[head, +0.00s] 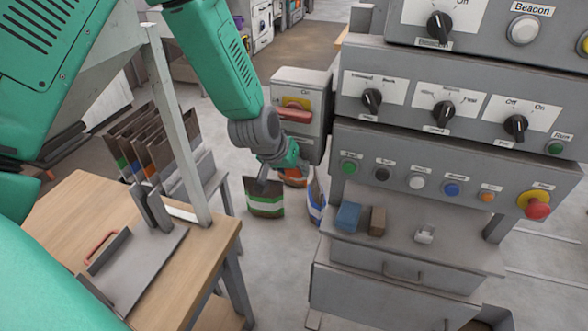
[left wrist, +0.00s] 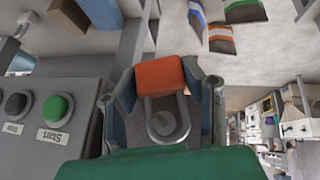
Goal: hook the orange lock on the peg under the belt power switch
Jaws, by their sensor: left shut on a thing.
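The orange lock (left wrist: 161,76) is between the fingers of my left gripper (left wrist: 166,92) in the left wrist view, and the gripper is shut on it. Its grey shackle (left wrist: 148,114) points toward the bottom of that view. A round grey piece, perhaps the peg (left wrist: 165,123), shows within the shackle loop; I cannot tell whether the loop is around it or only in line with it. In the head view the left gripper (head: 284,170) and the lock (head: 293,180) are just below a grey switch box (head: 300,118) with a red handle. My right gripper is not in view.
The control panel (head: 440,150) with knobs and buttons stands right of the left gripper. A wooden table (head: 75,205) with a metal plate is at left. Printed bags (head: 264,198) stand on the floor below the gripper. A blue block (head: 348,217) lies on the panel's ledge.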

